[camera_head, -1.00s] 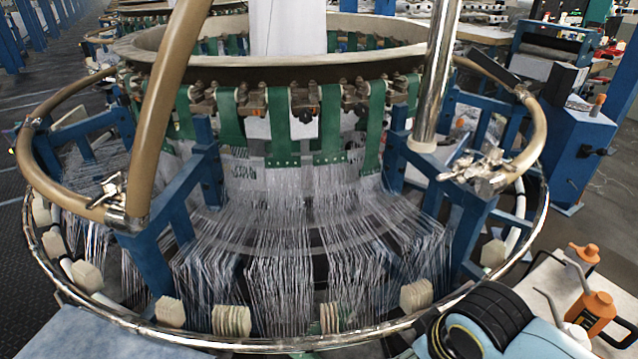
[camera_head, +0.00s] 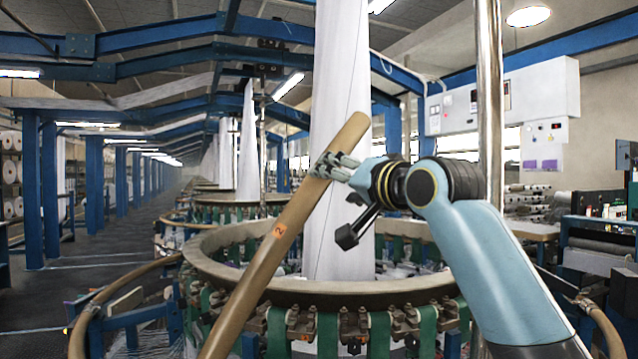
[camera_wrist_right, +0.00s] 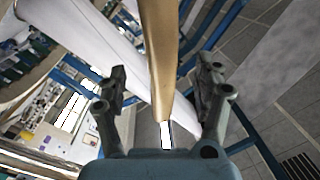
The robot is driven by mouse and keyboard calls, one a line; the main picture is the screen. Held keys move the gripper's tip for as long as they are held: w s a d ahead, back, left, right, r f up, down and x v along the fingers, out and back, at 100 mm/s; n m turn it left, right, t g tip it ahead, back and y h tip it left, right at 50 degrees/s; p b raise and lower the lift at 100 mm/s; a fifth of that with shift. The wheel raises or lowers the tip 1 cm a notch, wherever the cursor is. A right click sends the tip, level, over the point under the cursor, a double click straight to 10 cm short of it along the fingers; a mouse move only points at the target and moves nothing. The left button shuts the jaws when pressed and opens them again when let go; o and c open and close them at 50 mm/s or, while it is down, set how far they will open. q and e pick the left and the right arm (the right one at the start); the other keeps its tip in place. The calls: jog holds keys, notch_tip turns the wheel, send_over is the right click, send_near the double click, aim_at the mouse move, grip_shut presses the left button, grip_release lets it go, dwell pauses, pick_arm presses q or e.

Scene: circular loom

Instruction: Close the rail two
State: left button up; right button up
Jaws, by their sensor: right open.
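Rail two (camera_head: 262,262) is a tan bar with an orange label marked 2, standing tilted up to the right in the head view. Its lower end is out of the picture. My right gripper (camera_head: 336,168) is at the rail just below its free upper end. In the right wrist view the rail (camera_wrist_right: 157,45) runs between the two spread fingers of the right gripper (camera_wrist_right: 161,78), with gaps on both sides. My left gripper is not in view.
The loom's round rim (camera_head: 350,290) with green straps lies below and behind the rail. A white fabric column (camera_head: 342,75) rises behind it. A shiny metal post (camera_head: 489,100) stands to the right, near my right arm. Other fixed rail sections (camera_head: 115,290) curve at the lower left.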

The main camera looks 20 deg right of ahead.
aim_at(322, 180)
jog(key=w, duration=0.2)
jog(key=w+p, duration=0.1)
jog(key=w, duration=0.1)
jog(key=w+a+p, duration=0.1)
jog(key=w, duration=0.1)
jog(key=shift+w+r, duration=0.15)
jog(key=shift+w, duration=0.9)
jog(key=shift+f, duration=0.2)
grip_shut()
